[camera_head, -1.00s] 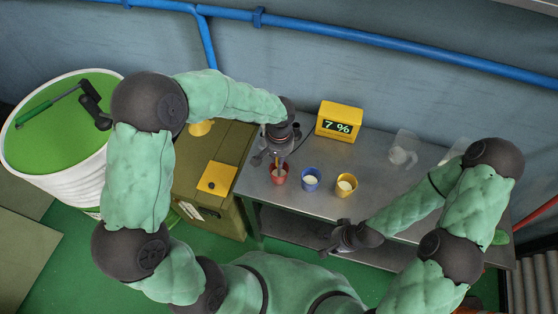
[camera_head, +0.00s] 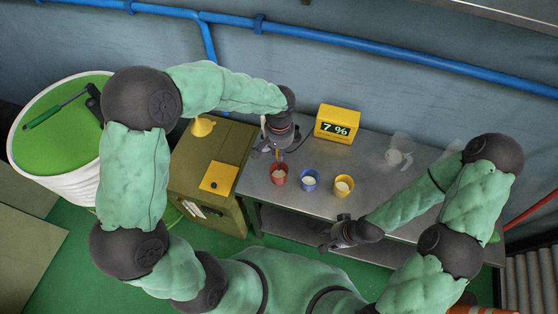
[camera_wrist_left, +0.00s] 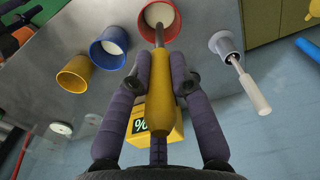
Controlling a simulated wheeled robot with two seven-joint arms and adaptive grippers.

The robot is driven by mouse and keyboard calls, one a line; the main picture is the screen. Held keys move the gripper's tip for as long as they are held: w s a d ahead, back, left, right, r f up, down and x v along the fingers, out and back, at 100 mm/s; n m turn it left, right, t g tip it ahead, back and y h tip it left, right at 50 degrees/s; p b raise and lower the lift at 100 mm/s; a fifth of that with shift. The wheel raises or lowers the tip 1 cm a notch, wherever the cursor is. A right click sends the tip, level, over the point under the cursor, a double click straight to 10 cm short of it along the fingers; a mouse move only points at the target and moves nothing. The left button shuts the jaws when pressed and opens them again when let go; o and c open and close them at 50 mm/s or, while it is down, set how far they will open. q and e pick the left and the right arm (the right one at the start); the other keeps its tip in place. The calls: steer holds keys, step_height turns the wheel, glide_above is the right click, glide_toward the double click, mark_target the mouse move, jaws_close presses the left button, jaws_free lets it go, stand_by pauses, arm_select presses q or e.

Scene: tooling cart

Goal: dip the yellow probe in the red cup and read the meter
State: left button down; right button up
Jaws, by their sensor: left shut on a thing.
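My left gripper (camera_head: 268,150) is shut on the yellow probe (camera_wrist_left: 161,105), which points at the red cup (camera_head: 279,176). In the left wrist view the thin grey probe tip overlaps the opening of the red cup (camera_wrist_left: 174,32), which holds pale liquid. In the head view the tip appears above the cup's rim; its exact depth is hard to tell.
A blue cup (camera_head: 310,181) and a yellow cup (camera_head: 344,186), both with pale contents, stand right of the red cup. Clear vessels (camera_head: 400,153) are further right on the grey cart top (camera_head: 262,192). A green-brown cabinet (camera_head: 222,150) stands close on the left.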

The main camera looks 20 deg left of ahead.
arm_select(q)
steer(key=shift+r+p, duration=1.2)
steer(key=shift+r, duration=0.8)
stand_by(0.7)
